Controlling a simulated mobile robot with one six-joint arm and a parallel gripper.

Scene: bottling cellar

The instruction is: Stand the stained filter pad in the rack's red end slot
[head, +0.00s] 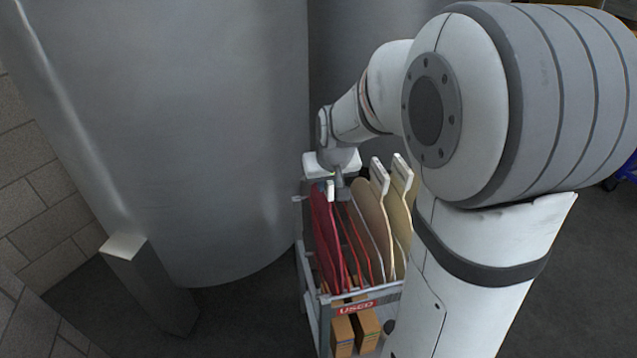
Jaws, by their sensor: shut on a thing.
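My gripper (336,186) is over the left end of the rack, pointing down, with its fingertips partly hidden. It is shut on the white top tab of the stained filter pad (323,238), a dark red disc that stands upright at the rack's left end. The rack (362,295) has a red "USED" label on its front. Thin red dividers (361,245) show just right of the stained pad. I cannot tell whether the pad's lower edge is seated in the red end slot or just above it.
Cream pads (374,222) with white tabs stand in the rack to the right, partly behind my arm. Brown boxes (367,329) lie below the rack. A large steel tank (180,130) rises close on the left, with a grey post (150,285) at its foot.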

